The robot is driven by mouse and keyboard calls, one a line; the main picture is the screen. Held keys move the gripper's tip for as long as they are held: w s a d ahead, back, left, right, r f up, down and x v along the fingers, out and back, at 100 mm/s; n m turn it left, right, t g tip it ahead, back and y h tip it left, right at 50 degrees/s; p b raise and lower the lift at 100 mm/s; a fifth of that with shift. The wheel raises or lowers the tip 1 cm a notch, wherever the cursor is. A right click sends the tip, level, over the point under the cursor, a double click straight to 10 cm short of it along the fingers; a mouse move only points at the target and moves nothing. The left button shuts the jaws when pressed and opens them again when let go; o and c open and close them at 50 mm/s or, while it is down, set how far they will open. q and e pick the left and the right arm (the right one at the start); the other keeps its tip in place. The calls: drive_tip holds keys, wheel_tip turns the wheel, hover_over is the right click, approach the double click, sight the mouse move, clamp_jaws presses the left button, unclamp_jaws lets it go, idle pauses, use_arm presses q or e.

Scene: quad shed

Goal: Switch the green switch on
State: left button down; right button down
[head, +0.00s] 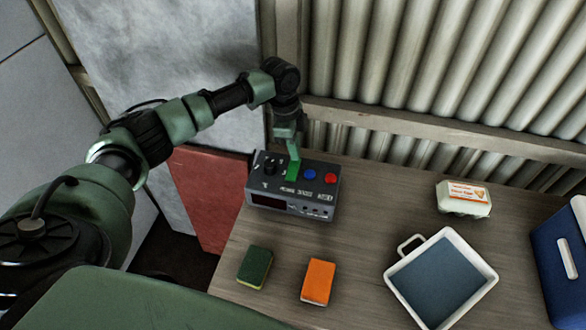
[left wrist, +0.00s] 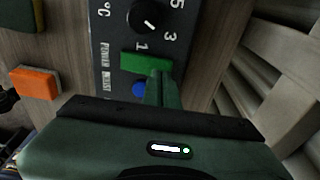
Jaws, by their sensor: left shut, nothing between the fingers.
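A dark grey control box (head: 325,190) stands on the wooden table near the back wall. Its top carries a green switch, a blue button (head: 310,175), a red button (head: 330,178) and a black knob (head: 271,165). My left gripper (head: 293,170) is shut and empty, pointing down over the box right at the green switch. In the left wrist view the green switch (left wrist: 143,61) shows beside the fingertips (left wrist: 158,75), with the blue button (left wrist: 139,89) partly behind them. I cannot tell whether the fingers touch the switch, or its position. My right gripper is not in view.
A green sponge (head: 255,267) and an orange sponge (head: 318,282) lie in front of the box. A white-rimmed tray (head: 391,276), an egg carton (head: 463,199) and a blue cooler (head: 560,262) stand to the right. The table between box and carton is clear.

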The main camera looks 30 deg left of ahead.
use_arm(q)
drive_tip(key=shift+f+b, duration=0.3)
drive_tip(key=shift+f, duration=0.6)
drive_tip(key=shift+r, duration=0.1)
idle(0.3)
wheel_tip(320, 180, up, 7)
drive_tip(key=p, duration=0.7)
drive_tip(key=shift+p, duration=0.3)
